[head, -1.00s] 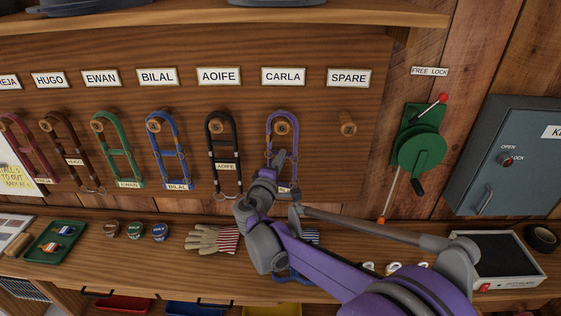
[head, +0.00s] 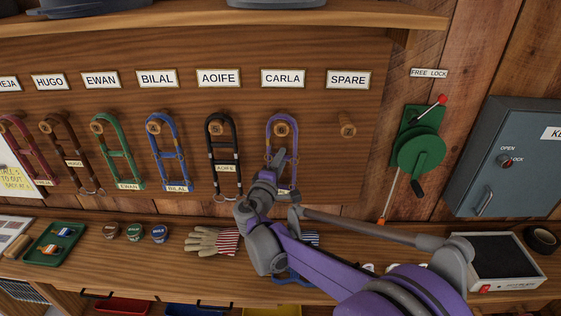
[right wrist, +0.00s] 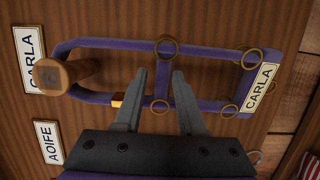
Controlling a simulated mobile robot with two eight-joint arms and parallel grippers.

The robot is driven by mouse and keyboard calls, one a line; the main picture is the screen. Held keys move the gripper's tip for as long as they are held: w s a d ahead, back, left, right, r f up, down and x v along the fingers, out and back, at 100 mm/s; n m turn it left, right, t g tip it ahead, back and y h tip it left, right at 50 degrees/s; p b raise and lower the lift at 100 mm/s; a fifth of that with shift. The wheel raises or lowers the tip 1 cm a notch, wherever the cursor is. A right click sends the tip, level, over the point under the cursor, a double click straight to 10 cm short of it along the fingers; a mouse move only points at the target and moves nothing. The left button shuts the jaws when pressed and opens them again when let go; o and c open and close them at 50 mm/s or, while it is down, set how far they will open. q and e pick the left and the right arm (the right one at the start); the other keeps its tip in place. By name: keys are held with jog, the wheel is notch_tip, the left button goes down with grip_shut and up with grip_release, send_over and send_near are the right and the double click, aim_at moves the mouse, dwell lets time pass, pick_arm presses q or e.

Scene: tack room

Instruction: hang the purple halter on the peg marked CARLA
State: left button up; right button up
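The purple halter (head: 269,133) hangs by its top loop on the wooden peg (head: 282,129) below the CARLA sign (head: 283,78). In the right wrist view the halter (right wrist: 210,50) lies around the peg (right wrist: 65,78), and its CARLA tag (right wrist: 262,88) shows at the far end. My right gripper (head: 278,160) is in front of the halter's middle. In the right wrist view its fingers (right wrist: 158,76) are apart, on either side of a purple cross strap, with gaps visible. The arm hides the halter's lower part in the head view. My left gripper is out of view.
A black halter (head: 209,140) hangs on the AOIFE peg to the left. The SPARE peg (head: 347,128) to the right is bare. A green lever device (head: 418,150) and a grey cabinet (head: 512,150) are further right. Gloves (head: 210,240) lie on the bench below.

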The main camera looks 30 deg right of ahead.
dwell(0.3)
jog(key=b+v, duration=0.1)
jog(key=v, duration=1)
jog(key=s+d+f+m+g+y, duration=0.2)
jog(key=s+f+m+g+y, duration=0.35)
jog(key=s+f, duration=0.65)
jog(key=s+a+f+m+y, duration=0.1)
jog(key=s+a+f+y, duration=0.1)
jog(key=s+a, duration=0.1)
jog(key=s+a+f+m+g+y, duration=0.1)
jog(key=s+a+f+y, duration=0.1)
jog(key=s+a+y, duration=0.1)
jog(key=s+a+f+m+y, duration=0.1)
jog(key=s+a+f+y, duration=0.1)
jog(key=s+a, duration=0.2)
jog(key=shift+s+a+f+g+y, duration=0.25)
jog(key=shift+s+f, duration=0.1)
jog(key=shift+s, duration=0.25)
